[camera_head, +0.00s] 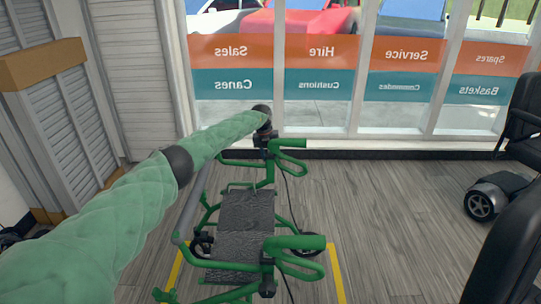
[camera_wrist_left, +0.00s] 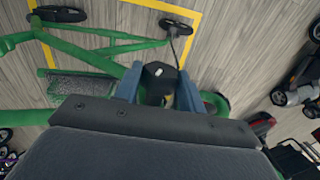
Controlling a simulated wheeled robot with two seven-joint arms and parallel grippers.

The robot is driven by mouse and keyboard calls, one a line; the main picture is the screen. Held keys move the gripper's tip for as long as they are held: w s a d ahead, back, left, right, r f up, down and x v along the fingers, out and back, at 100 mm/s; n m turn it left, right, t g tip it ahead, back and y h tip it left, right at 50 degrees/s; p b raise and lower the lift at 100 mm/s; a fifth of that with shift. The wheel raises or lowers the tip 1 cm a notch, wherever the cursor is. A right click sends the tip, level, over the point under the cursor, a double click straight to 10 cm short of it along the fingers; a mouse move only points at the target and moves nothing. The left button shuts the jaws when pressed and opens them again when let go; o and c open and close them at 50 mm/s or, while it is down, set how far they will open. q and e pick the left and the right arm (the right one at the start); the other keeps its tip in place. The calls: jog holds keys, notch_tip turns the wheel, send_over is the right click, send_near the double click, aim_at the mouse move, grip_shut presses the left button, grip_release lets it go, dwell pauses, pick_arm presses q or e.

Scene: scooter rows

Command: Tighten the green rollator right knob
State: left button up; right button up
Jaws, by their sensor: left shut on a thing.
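The green rollator (camera_head: 300,243) stands upright on the floor, with a grey textured seat (camera_head: 245,222) and two green handles. My left arm reaches over it from the left in a green quilted sleeve, and my left gripper (camera_wrist_left: 158,84) is at the post by the far handle (camera_head: 288,143). In the left wrist view its two blue fingers stand on either side of a black knob (camera_wrist_left: 158,74) with a small white mark, shut on it. In the head view the arm's end largely hides this knob. My right gripper is in neither view.
Yellow floor lines (camera_head: 338,275) frame the rollator. Windows with sign bands (camera_head: 322,52) stand behind it. A louvred cabinet (camera_head: 70,110) is at the left. A black-seated scooter with a wheel (camera_head: 480,206) is at the right. The wooden floor between is clear.

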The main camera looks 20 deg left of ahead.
pick_arm(q)
jog(key=h, duration=0.2)
jog(key=shift+s+a+f+t+h+b, duration=0.1)
jog(key=shift+a+f+t+h+b, duration=0.1)
jog(key=shift+a+t+h+b, duration=0.15)
jog(key=shift+t+h+b, duration=0.25)
jog(key=shift+h+b, duration=0.05)
jog(key=shift+h, duration=0.35)
jog(key=o, duration=1)
jog(key=v, duration=0.7)
jog(key=shift+s+a+r, duration=0.1)
jog(key=shift+a+r, duration=0.15)
jog(key=shift+r, duration=0.05)
